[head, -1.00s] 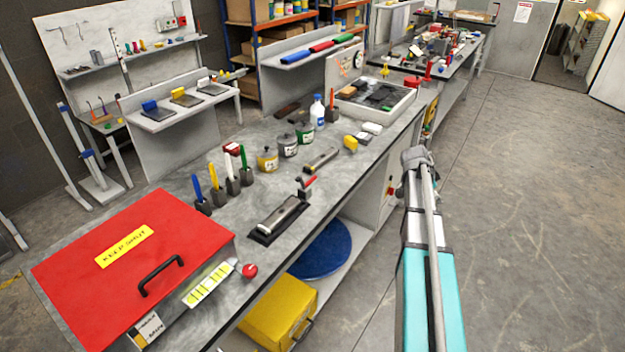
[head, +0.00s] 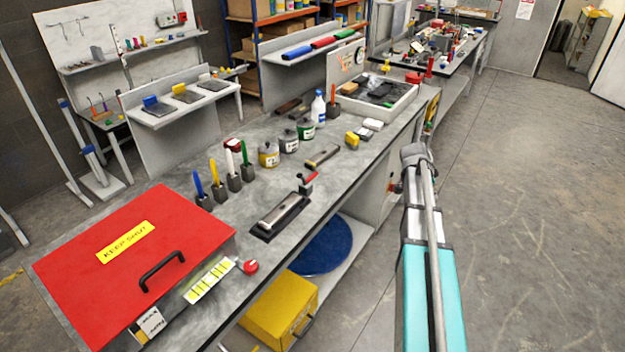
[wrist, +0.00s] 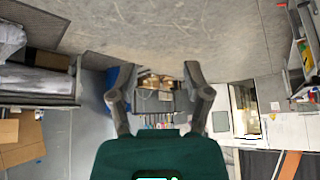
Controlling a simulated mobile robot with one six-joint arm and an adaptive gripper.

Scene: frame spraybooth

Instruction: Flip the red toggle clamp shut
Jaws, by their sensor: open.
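The toggle clamp stands on the grey workbench (head: 340,185) in the head view. It has a black base with a long metal plate (head: 282,212) and a small red handle (head: 310,178) that sticks up at its far end. My arm reaches up at the right, over the floor beside the bench and apart from the clamp. In the wrist view my gripper (wrist: 152,82) is open, with nothing between its two fingers. I cannot make out the clamp in the wrist view.
A red lid (head: 130,260) with a black handle is at the bench's near end. Upright coloured tools (head: 233,165), several tins (head: 288,142) and a white bottle (head: 318,108) stand behind the clamp. A yellow box (head: 278,310) is below. Open floor (head: 530,200) is at the right.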

